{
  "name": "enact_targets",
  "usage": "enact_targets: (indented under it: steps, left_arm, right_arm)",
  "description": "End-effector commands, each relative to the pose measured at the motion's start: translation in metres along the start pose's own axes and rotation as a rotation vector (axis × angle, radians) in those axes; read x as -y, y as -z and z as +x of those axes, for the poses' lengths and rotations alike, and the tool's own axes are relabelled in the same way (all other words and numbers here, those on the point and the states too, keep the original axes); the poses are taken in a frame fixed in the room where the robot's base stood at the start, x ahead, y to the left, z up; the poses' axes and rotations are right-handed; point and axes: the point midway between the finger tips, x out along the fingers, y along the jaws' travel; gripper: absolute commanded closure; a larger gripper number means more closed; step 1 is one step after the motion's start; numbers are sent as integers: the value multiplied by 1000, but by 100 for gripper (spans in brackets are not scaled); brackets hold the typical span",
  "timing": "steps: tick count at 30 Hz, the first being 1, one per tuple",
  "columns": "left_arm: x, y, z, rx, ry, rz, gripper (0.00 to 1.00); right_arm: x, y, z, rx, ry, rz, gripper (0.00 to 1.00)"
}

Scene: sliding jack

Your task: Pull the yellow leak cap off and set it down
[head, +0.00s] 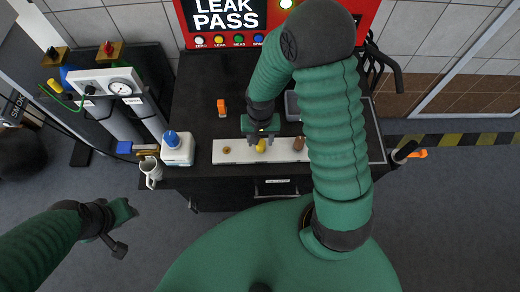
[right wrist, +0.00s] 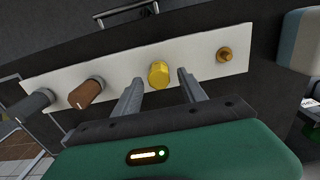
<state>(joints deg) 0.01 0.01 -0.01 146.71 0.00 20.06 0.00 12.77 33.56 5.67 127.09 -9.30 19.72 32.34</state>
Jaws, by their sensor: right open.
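The yellow leak cap (head: 261,146) sits on a white strip (head: 235,156) at the front of the black bench. In the right wrist view the yellow cap (right wrist: 159,74) stands just beyond and between my fingers. My right gripper (head: 261,142) is open above the cap, with one finger on each side of it; in the right wrist view (right wrist: 158,84) the fingers do not appear to touch it. My left gripper (head: 122,228) is over the floor at the lower left, away from the bench; its jaws are too unclear to read.
On the strip are a small brass fitting (right wrist: 225,55), a brown knob (right wrist: 86,93) and a dark grey knob (right wrist: 32,104). An orange object (head: 222,107) stands behind the strip.

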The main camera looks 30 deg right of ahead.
Motion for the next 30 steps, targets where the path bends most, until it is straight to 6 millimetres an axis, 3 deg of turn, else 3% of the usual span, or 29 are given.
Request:
enact_targets:
  steps: [1,5,24,30]
  left_arm:
    - [0,-2,10,0,0,0,64]
    - [0,-3,14,-1,0,0,64]
    - [0,-2,10,-1,0,0,64]
    - [0,-2,10,-1,0,0,64]
  right_arm:
    - [0,0,12,0,0,-1,51]
    - [0,0,20,0,0,-2,51]
    - [0,0,20,-1,0,0,51]
    - [0,0,20,-1,0,-1,77]
